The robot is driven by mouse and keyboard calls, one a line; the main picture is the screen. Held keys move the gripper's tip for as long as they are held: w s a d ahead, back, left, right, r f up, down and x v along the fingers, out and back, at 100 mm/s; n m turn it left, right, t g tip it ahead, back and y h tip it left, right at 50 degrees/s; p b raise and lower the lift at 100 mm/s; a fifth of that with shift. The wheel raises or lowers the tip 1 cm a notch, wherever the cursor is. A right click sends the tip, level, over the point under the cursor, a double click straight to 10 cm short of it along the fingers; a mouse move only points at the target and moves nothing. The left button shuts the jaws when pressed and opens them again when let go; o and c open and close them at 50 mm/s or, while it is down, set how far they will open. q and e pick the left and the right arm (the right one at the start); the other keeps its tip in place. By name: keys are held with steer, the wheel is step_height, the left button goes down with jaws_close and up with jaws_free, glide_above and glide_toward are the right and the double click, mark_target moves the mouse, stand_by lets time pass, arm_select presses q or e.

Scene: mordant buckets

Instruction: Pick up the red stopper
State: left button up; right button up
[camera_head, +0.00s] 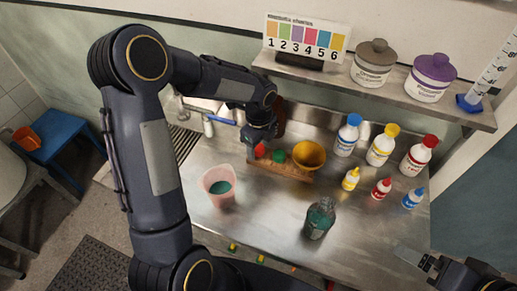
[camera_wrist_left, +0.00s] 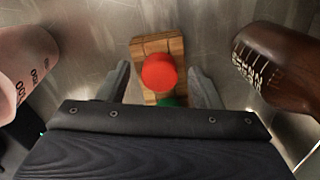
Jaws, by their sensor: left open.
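The red stopper (camera_head: 260,151) is at the left end of a wooden block (camera_head: 290,172) on the steel counter. In the left wrist view the round red stopper (camera_wrist_left: 159,72) sits on the wooden block (camera_wrist_left: 150,45). My left gripper (camera_wrist_left: 159,70) is open, with one finger to each side of the stopper and a visible gap on both sides. In the head view my left gripper (camera_head: 259,140) is just above the stopper and partly covers it. My right gripper (camera_head: 420,263) is partly in view at the lower right; its jaw state is unclear.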

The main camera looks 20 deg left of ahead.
arm_select(q)
steer(key=c, duration=1.1)
steer(key=shift+o, duration=0.2)
steer(key=shift+r, duration=0.1)
steer(key=shift+r, duration=0.55)
steer(key=s+d+r+b, duration=0.2)
steer(key=s+r+b, duration=0.1)
steer(key=s+r, duration=0.8)
steer(key=s, duration=0.2)
steer(key=shift+s+d+r+b, duration=0.4)
step_height(320, 180, up, 5)
steer(key=p, duration=0.4)
steer(key=shift+p, duration=0.3)
